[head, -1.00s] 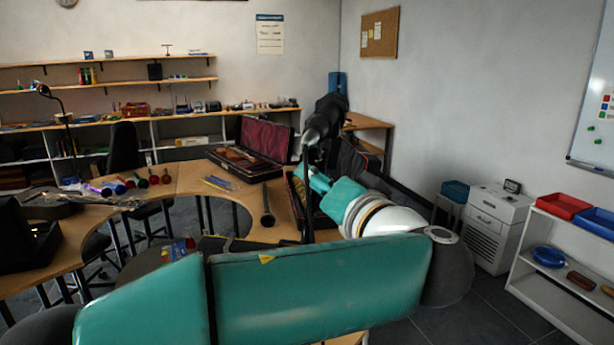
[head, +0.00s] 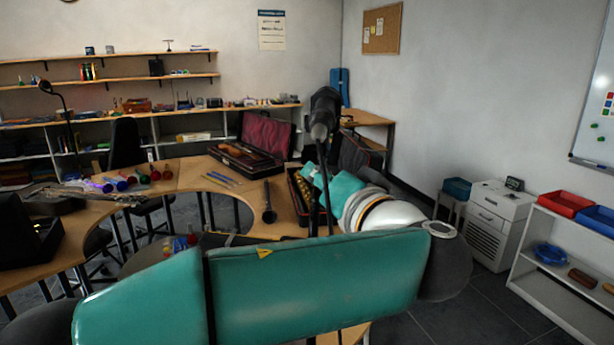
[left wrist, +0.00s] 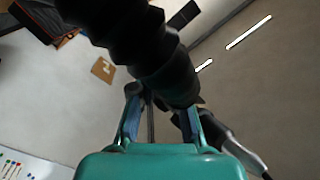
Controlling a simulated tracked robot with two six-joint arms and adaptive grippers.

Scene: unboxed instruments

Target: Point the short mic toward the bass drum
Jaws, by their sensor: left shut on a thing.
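The short mic (head: 324,112) is a black, thick-bodied microphone on a thin dark stand pole (head: 326,200), near the middle of the head view. It is tilted and seen nearly end-on. My left gripper (head: 316,172) is at the mic's lower part, partly hidden by my own teal arm. I cannot make out a bass drum. My right gripper does not show.
A curved wooden table (head: 190,176) holds an open case with a red lining (head: 268,132), a black tube-shaped instrument (head: 268,202) and several coloured small items. Shelves line the back wall. A white cabinet (head: 488,225) and a low shelf (head: 560,290) stand at right.

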